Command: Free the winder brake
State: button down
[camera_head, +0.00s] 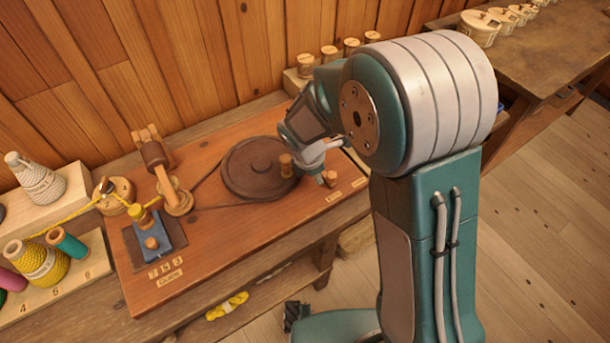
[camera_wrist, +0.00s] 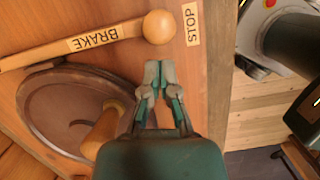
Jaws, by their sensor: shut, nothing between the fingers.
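The brake lever (camera_wrist: 100,39) is a wooden bar marked BRAKE with a round knob (camera_wrist: 160,27). In the wrist view the knob lies beside the STOP label (camera_wrist: 193,24). My gripper (camera_wrist: 160,72) is shut and empty, its fingertips just short of the knob with a small gap in the picture. The winder's dark wheel (camera_wrist: 65,108) with its wooden handle (camera_wrist: 105,132) lies beside my fingers. In the head view the wheel (camera_head: 250,168) sits on the wooden board, and the brake knob (camera_head: 330,178) shows below my gripper (camera_head: 322,165). Much of the lever is hidden there.
A jointed wooden arm (camera_head: 160,165), a blue block with a peg (camera_head: 153,243), and yellow yarn (camera_head: 80,210) stand at the left. Spool racks are at far left; small spools (camera_head: 330,54) line the back.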

jog(key=shift+w+d, duration=0.15)
jog(key=shift+d, duration=0.35)
jog(key=shift+a, duration=0.1)
jog(key=shift+w, duration=0.1)
jog(key=shift+n, duration=0.8)
jog(key=w+d, duration=0.1)
jog(key=d, duration=0.1)
jog(key=w+d, duration=0.3)
jog(key=d, duration=0.1)
jog(key=shift+w+d, duration=0.35)
jog(key=shift+w, duration=0.05)
jog(key=shift+a, duration=0.1)
